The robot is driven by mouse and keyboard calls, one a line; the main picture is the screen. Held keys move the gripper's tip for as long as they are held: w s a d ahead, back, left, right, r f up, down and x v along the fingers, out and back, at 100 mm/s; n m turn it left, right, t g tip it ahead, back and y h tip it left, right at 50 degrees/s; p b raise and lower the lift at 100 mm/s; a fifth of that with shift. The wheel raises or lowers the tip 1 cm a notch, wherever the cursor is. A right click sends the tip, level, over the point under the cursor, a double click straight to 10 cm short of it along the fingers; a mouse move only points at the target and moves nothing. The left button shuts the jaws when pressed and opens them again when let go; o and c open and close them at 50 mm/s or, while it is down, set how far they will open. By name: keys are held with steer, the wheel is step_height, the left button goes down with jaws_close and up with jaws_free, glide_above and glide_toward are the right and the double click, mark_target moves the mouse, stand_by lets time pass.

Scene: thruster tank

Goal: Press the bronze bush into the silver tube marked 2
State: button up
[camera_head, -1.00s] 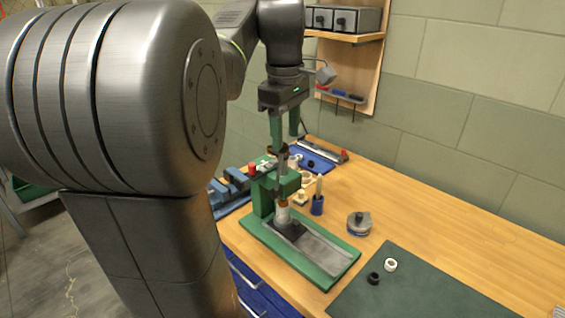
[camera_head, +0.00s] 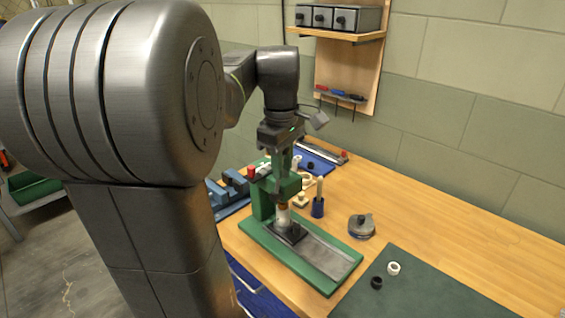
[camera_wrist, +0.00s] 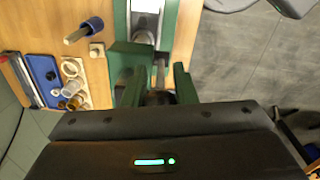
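A green bench press (camera_head: 262,205) stands on the bench. A silver tube (camera_head: 283,218) stands upright in the dark holder on its base, below the ram. A bronze-coloured ring, likely the bush (camera_head: 283,205), shows at the tube's top; its depth inside is unclear, and no number is legible. My gripper (camera_head: 282,170) is low over the press head, pointing down. In the wrist view its green fingers (camera_wrist: 158,82) stand apart on both sides of a dark round part, likely the ram's top (camera_wrist: 157,98). I cannot tell whether they grip it.
A blue tray (camera_wrist: 42,73) with small parts, a blue holder with a wooden rod (camera_head: 318,205) and a round grey item (camera_head: 361,226) stand near the press. A dark mat (camera_head: 430,287) carries a white ring (camera_head: 393,268) and a black ring (camera_head: 376,283). The bench's right part is clear.

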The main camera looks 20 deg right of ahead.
jaws_close()
steer(key=s+d+f+t+y+b, duration=0.3)
steer(key=s+f+t+b, duration=0.3)
steer(key=b, duration=0.4)
steer(key=shift+s+f+t, duration=0.25)
steer(key=shift+s+t, duration=0.35)
steer(key=shift+t, duration=0.1)
stand_by(0.3)
steer(key=o, duration=0.6)
jaws_free()
steer(key=shift+a, duration=0.1)
steer(key=shift+o, duration=0.2)
